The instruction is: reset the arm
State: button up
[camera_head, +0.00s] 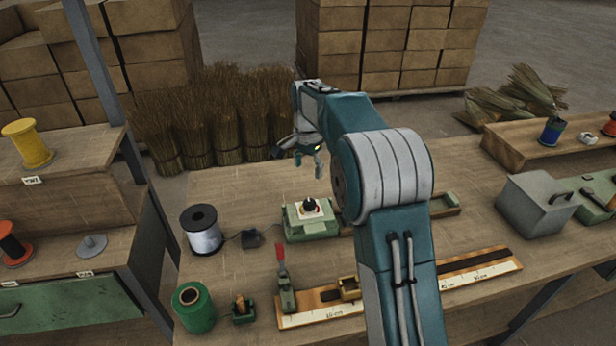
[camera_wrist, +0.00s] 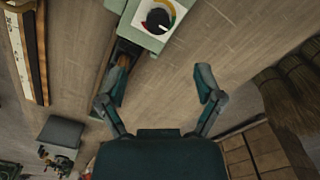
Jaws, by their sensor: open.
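My arm rises from the bottom of the head view and bends left over the workbench (camera_head: 230,270). My gripper (camera_head: 308,165) is in the air above the back part of the bench, pointing down. In the wrist view its two fingers (camera_wrist: 160,92) are spread apart with nothing between them but bare wood. A green box with a dial (camera_head: 310,219) stands on the bench below and in front of the gripper. Its coloured dial also shows at the top of the wrist view (camera_wrist: 158,20). My arm hides part of the bench's middle.
A grey wire spool (camera_head: 202,230), a green spool (camera_head: 194,307) and a red-handled lever (camera_head: 283,280) stand at the left. A ruler board (camera_head: 320,313) lies along the front. A grey metal box (camera_head: 535,204) stands at the right. Broom bundles (camera_head: 210,120) stand behind the bench.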

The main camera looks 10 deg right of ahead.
dwell(0.3)
jog(key=s+r+n+t, duration=0.1)
jog(key=s+r+n, duration=0.2)
jog(key=s+r, duration=0.4)
jog(key=s+r+n+t, duration=0.2)
jog(key=s+r, duration=0.3)
jog(key=s, duration=0.5)
jog(key=s+f+n+t, duration=0.2)
jog(key=s+f+n, duration=0.2)
jog(key=s, duration=1.5)
jog(key=shift+s+n+t, duration=0.3)
jog(key=shift+s+n, duration=0.1)
jog(key=shift+n, duration=0.7)
jog(key=shift+d, duration=0.1)
